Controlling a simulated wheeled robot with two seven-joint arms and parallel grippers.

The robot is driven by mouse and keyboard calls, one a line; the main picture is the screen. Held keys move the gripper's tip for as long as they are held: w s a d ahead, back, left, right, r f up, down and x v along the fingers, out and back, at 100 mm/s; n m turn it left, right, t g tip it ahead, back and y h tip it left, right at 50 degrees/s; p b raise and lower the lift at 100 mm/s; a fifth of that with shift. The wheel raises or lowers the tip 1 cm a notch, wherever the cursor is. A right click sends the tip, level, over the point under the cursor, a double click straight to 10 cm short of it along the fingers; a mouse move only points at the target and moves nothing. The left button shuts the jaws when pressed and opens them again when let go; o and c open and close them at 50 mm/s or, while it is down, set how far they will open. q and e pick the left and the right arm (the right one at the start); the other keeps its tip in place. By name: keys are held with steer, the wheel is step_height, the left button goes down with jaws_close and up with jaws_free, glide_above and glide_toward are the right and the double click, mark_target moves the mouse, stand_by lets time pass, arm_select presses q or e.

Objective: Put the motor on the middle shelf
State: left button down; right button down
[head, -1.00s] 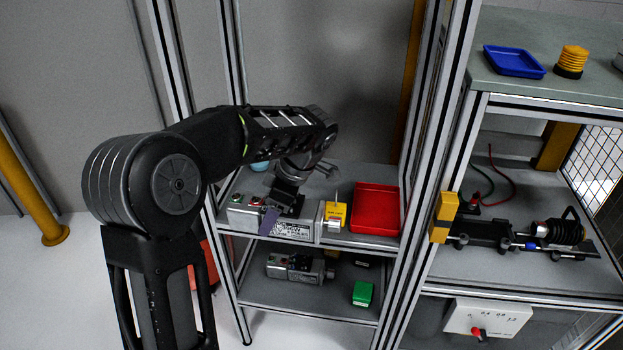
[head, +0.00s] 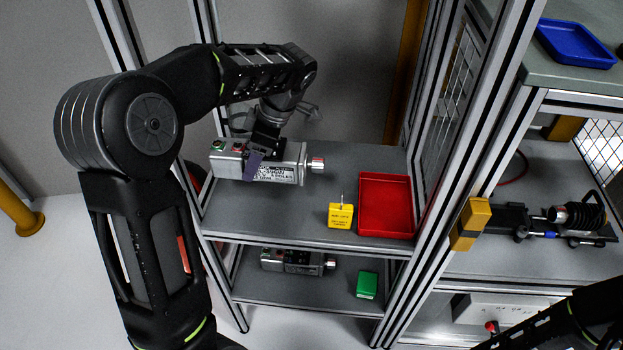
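A grey box-shaped motor (head: 284,172) with a label, a round shaft end on its right and red and green connectors on its left is in the head view. It lies level over the rear left part of the shelf (head: 265,222) that bears the red tray. My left gripper (head: 258,163) comes down from above and is shut across the motor's middle, one finger showing on its front face. The motor appears raised off the shelf, but the gap is hard to judge. A second, similar motor (head: 297,262) lies on the shelf below. My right gripper is out of view.
A yellow box (head: 341,215) and a red tray (head: 386,233) stand right of the motor. A green box (head: 367,284) is on the lower shelf. Aluminium posts frame the rack. The shelf's front left is clear. A bench with a blue tray (head: 575,45) is at right.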

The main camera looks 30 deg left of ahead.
arm_select(q)
steer(key=shift+w+f+p, duration=0.1)
steer(key=shift+f+p, duration=0.25)
steer(key=shift+f, duration=2.7)
steer(key=shift+f+p, duration=0.3)
steer(key=shift+f, duration=1.55)
steer(key=shift+c, duration=1.6)
jaws_free()
steer(key=shift+f, duration=0.15)
